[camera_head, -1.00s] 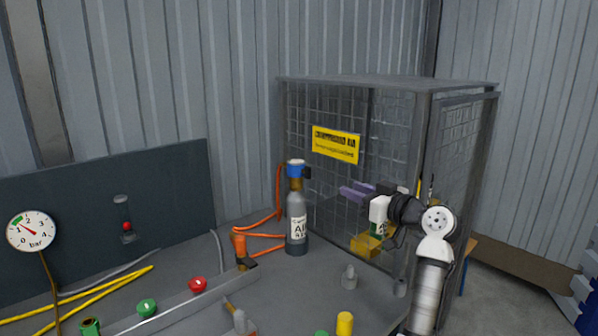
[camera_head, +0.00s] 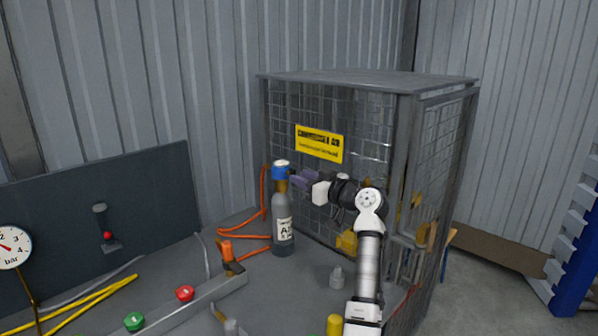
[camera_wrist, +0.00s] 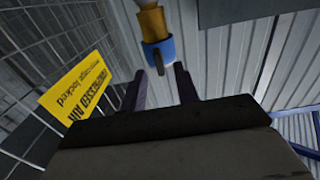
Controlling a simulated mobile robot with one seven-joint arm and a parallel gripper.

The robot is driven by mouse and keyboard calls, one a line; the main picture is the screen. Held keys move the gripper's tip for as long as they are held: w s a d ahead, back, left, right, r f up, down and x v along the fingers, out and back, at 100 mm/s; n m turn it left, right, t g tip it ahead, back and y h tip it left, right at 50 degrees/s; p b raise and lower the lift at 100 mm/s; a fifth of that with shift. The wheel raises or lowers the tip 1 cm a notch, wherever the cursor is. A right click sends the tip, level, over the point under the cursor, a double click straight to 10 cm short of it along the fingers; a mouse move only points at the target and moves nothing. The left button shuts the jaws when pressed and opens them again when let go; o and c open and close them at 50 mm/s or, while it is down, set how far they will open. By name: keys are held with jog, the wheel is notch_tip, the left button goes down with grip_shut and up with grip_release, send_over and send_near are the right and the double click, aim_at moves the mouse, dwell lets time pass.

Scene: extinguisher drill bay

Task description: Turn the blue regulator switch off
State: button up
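The blue regulator (camera_head: 281,170) caps a grey bottle (camera_head: 282,222) with a white label, standing upright on the bench by the cage. In the wrist view the blue regulator (camera_wrist: 165,50) sits below a brass neck, and a dark lever (camera_wrist: 159,62) sticks out from it towards me. My gripper (camera_head: 297,180) is level with the regulator, just to its right. In the wrist view its two purple fingers (camera_wrist: 159,70) are apart, with the lever in line with the gap between them. I cannot tell whether they touch it.
A mesh cage (camera_head: 330,110) with a yellow sign (camera_head: 319,143) stands close behind my arm. An orange hose (camera_head: 240,237) and an orange-topped tool (camera_head: 229,255) lie left of the bottle. Red (camera_head: 185,293) and green (camera_head: 134,321) knobs are nearer the front.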

jog(key=shift+x, duration=1.05)
grip_shut()
